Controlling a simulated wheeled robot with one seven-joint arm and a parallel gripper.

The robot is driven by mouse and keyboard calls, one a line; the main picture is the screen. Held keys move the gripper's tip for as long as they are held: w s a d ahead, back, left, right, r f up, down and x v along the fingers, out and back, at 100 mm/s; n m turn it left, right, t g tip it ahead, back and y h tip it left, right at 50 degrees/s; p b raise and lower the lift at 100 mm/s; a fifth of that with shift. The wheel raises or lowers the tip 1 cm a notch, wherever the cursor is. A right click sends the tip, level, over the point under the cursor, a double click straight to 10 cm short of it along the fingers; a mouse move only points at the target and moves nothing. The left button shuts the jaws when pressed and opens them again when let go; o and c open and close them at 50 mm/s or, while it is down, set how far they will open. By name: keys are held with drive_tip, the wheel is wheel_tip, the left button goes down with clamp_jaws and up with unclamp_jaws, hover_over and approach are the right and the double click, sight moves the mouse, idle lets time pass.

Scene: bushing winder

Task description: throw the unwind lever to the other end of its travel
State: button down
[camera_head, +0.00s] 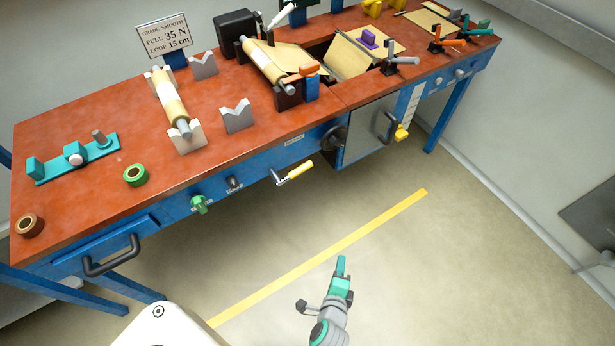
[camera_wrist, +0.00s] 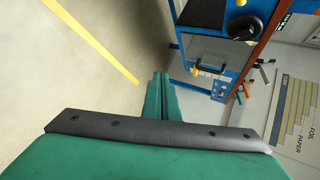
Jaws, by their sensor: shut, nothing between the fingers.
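Three short levers stand on black bases at the right end of the bench top: a grey-handled one (camera_head: 402,61), an orange-handled one (camera_head: 447,43) and a teal-handled one (camera_head: 476,28). No readable label shows which is the unwind lever. Some of these levers also show small at the right in the wrist view, including an orange handle (camera_wrist: 246,86). My teal gripper (camera_head: 341,262) is over the floor in front of the bench, well apart from the levers. In the wrist view its fingers (camera_wrist: 161,78) are together with nothing between them.
The red-topped bench (camera_head: 85,120) carries a paper roll (camera_head: 168,98) on V-blocks and a winding roller (camera_head: 265,62). The floor around the yellow line (camera_head: 330,253) is clear.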

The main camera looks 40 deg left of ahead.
drive_tip(key=w+a+r+m+g+y, duration=0.2)
drive_tip(key=w+a+m+y, duration=0.1)
drive_tip(key=w+a, duration=0.6)
drive_tip(key=w+a+r+m+g+y, duration=0.2)
drive_tip(key=w+a, duration=0.7)
drive_tip(key=a, duration=0.7)
drive_tip(key=shift+r+m+g+y, duration=0.15)
drive_tip(key=shift+m+g+y, duration=0.55)
drive_tip(key=shift+m, duration=0.4)
drive_tip(key=shift+w, duration=0.1)
